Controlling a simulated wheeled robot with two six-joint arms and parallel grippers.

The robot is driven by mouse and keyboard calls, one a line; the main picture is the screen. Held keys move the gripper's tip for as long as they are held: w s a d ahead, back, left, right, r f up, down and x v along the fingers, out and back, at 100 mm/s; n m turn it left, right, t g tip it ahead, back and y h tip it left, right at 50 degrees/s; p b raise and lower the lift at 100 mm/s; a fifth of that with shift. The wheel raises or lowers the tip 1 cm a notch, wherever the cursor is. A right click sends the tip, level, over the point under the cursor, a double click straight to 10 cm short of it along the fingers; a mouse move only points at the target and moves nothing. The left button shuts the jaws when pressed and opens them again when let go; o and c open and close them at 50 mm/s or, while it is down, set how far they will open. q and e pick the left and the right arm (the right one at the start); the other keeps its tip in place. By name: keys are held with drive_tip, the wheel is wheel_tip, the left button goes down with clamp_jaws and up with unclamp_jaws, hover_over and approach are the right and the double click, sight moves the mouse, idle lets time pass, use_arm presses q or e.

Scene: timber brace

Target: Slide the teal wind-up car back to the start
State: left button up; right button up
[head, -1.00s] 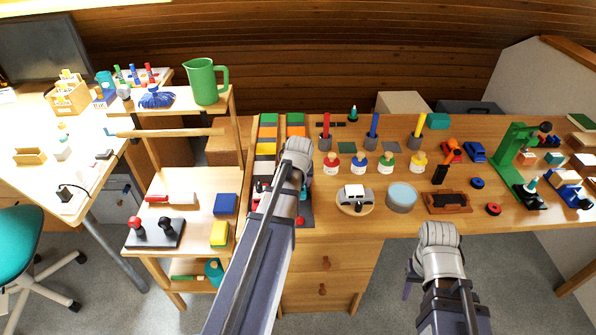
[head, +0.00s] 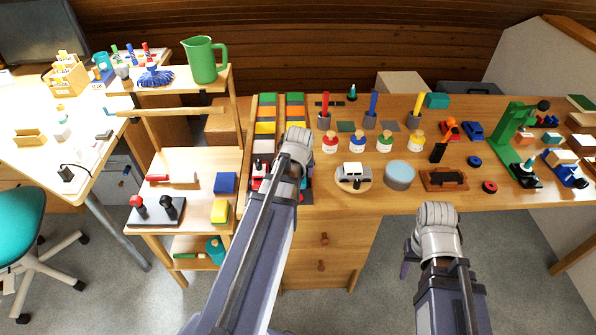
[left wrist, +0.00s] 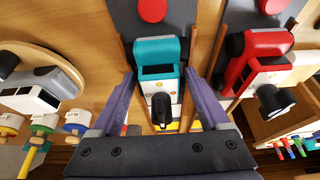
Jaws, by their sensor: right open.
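The teal wind-up car (left wrist: 160,52) sits on a grey lane in the left wrist view, with its dark key facing my gripper. My left gripper (left wrist: 161,80) has its fingers apart, one on each side of the car; I cannot tell whether they touch it.
Right of the lanes, a grey-and-white toy car stands on a round wooden plate (head: 340,187). A green stand (head: 507,150) is at the right. A wooden shelf unit (head: 200,165) stands left of the bench.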

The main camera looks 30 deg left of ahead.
use_arm(q)
drive_tip(key=shift+o, duration=0.8)
drive_tip(key=shift+w, duration=0.1)
drive_tip(key=shift+r, duration=0.1)
drive_tip(key=p+v, duration=0.7)
drive_tip(key=shift+d+r, duration=0.1)
drive_tip(key=shift+r, duration=0.2)
drive_tip(key=shift+d, duration=0.2)
drive_tip(key=s+d+m+g, duration=0.2)
drive_tip(key=s+d+m, duration=0.3)
drive_tip(key=d, duration=0.8)
drive_tip(key=s+d+m+g, duration=0.2)
drive_tip(key=s+d+m, duration=0.3)
drive_tip(key=d, duration=0.9)
drive_tip(key=shift+s+f+h+p, duration=0.4)
drive_tip(key=shift+s+f, duration=0.1)
drive_tip(key=shift+s, duration=0.45)
